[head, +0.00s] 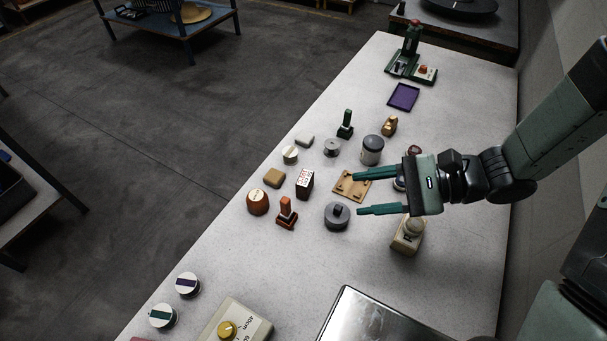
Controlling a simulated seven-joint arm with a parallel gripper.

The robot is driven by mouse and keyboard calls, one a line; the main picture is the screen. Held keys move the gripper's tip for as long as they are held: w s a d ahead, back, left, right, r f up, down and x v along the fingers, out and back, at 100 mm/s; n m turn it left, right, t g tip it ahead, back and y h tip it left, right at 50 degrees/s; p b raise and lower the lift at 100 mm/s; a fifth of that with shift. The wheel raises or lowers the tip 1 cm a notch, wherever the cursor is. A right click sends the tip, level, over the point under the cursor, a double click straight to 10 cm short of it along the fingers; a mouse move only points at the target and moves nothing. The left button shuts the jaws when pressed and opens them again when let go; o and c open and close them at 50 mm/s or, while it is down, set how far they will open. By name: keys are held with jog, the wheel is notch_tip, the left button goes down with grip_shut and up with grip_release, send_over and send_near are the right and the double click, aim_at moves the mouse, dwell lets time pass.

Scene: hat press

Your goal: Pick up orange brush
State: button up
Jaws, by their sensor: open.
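The orange brush (287,214) stands upright on the light table, with a wide base and a narrow handle rising from it. My gripper (358,194) is open and reaches in from the right. A grey round knobbed piece (337,216) stands between the brush and the lower finger in the picture.
A wooden board (350,188) lies near the upper finger. A green brush-like piece (346,126) stands farther back. The table is bare below the brush.

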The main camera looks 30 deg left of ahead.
aim_at(289, 203)
jog(key=a+f+m+t+y, duration=0.1)
jog(key=f+m+t, duration=0.1)
jog(key=f+m, duration=0.1)
jog(key=a+f+m+t+y, duration=0.2)
jog(key=f+m, duration=0.1)
jog(key=f, duration=0.2)
jog(key=s+a+f+m+t+y, duration=0.1)
jog(key=f+m+t+y, duration=0.1)
jog(key=f+m, duration=0.2)
jog(key=shift+a+f, duration=0.4)
jog(key=shift+f, duration=0.2)
jog(key=a, duration=1)
jog(key=shift+s+a+f, duration=0.2)
jog(key=shift+a+f, duration=0.15)
jog(key=shift+a, duration=0.05)
jog(key=shift+c, duration=0.5)
grip_shut()
